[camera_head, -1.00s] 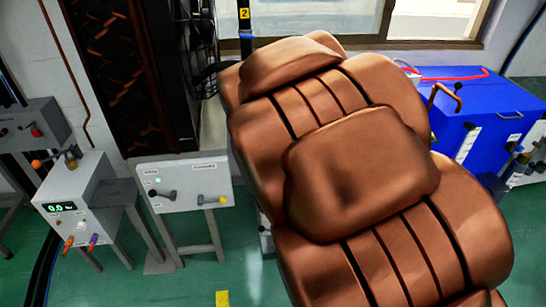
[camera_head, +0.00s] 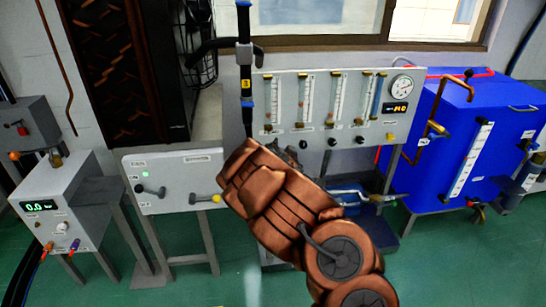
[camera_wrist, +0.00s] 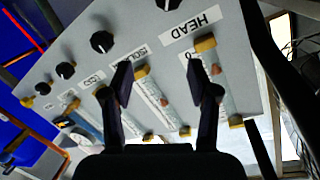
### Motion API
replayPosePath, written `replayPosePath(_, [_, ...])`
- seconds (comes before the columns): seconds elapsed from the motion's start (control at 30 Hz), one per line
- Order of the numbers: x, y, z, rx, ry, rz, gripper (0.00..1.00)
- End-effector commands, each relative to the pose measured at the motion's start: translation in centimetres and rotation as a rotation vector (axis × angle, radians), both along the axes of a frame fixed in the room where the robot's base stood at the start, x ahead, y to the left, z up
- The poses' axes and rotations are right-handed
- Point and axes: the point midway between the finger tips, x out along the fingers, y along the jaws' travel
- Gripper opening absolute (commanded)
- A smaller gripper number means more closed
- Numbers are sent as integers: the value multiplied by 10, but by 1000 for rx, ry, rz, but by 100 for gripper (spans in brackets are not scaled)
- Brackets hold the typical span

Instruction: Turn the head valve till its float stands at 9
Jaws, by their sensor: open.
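The flowmeter panel (camera_head: 320,88) stands behind my arm, with several upright tubes. In the wrist view it appears upside down. The HEAD label (camera_wrist: 190,25) sits by the end of the rightmost tube (camera_wrist: 226,92), and the head valve, a black knob (camera_wrist: 167,4), is cut by the top edge. A reddish spot, seemingly the float (camera_wrist: 215,68), shows near the label end of that tube; its scale is unreadable. This tube is leftmost in the head view (camera_head: 268,100); its knob is hidden there by my arm. My gripper (camera_wrist: 157,82) is open and empty, facing the panel.
Other black knobs (camera_wrist: 102,41) sit along the panel beside the head valve. A blue tank (camera_head: 445,140) with pipes stands right. A grey valve box (camera_head: 175,175) and a display box (camera_head: 60,205) stand left. Green floor is free in front.

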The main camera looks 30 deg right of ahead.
Motion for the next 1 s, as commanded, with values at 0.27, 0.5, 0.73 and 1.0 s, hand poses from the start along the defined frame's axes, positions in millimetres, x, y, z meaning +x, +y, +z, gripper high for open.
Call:
replayPosePath(0.27, [19,15,-52,51,-166,109,59])
replayPosePath(0.5, [26,16,-56,64,-196,128,59])
replayPosePath(0.73, [41,10,-55,63,-196,127,59])
replayPosePath(1.0, [61,2,-55,64,-197,127,59])
